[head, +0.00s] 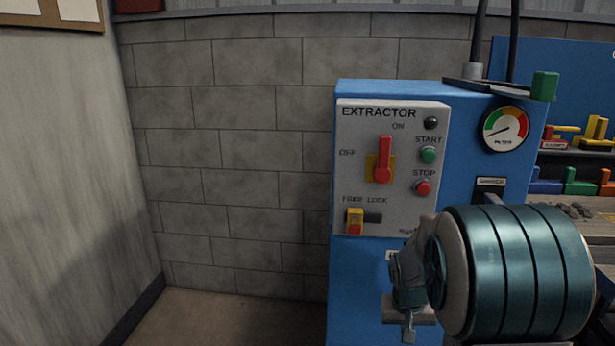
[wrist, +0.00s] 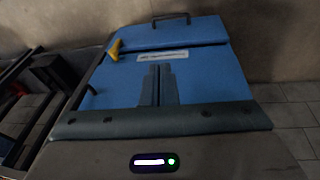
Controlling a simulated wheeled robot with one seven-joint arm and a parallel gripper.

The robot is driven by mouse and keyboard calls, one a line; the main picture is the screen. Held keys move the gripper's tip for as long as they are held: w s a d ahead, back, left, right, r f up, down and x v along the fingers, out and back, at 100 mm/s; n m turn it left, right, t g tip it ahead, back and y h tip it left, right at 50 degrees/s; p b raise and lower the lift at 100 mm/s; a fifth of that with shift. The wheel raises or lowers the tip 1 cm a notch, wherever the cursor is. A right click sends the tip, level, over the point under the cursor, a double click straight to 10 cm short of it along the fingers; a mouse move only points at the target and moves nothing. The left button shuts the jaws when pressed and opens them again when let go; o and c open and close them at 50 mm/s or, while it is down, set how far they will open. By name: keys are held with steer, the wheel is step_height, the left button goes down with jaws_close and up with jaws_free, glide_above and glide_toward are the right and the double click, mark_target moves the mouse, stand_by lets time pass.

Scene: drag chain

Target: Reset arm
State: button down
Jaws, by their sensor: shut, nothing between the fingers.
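My gripper (wrist: 158,68) shows in the wrist view as two dark fingers side by side, shut and empty. They are in front of a blue surface of the extractor cabinet (wrist: 210,85); I cannot tell how far apart they are. In the head view the blue extractor cabinet (head: 385,90) stands against the wall. Its panel has a red lever (head: 383,160) pointing up toward ON. Part of my arm (head: 515,270) covers the cabinet's lower right. My fingers cannot be made out clearly in the head view.
A grey block wall (head: 230,130) stands behind, and the floor (head: 220,320) left of the cabinet is clear. A bench with colored items (head: 580,185) is at the far right. In the wrist view a dark handle (wrist: 171,18) and a yellow piece (wrist: 115,50) are on the cabinet.

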steer(key=s+a+r+n+y+p, duration=0.1)
steer(key=s+a+r+p, duration=0.2)
steer(key=s+r+p, duration=0.5)
steer(key=s+a+r+n+y+p, duration=0.1)
steer(key=s+a+r+p, duration=0.3)
steer(key=r, duration=1.5)
steer(key=s+p, duration=0.4)
steer(key=s, duration=0.4)
steer(key=shift+s+a+r+t, duration=0.2)
steer(key=shift+s+a+t, duration=0.1)
steer(key=shift+s, duration=0.1)
steer(key=shift+d, duration=0.1)
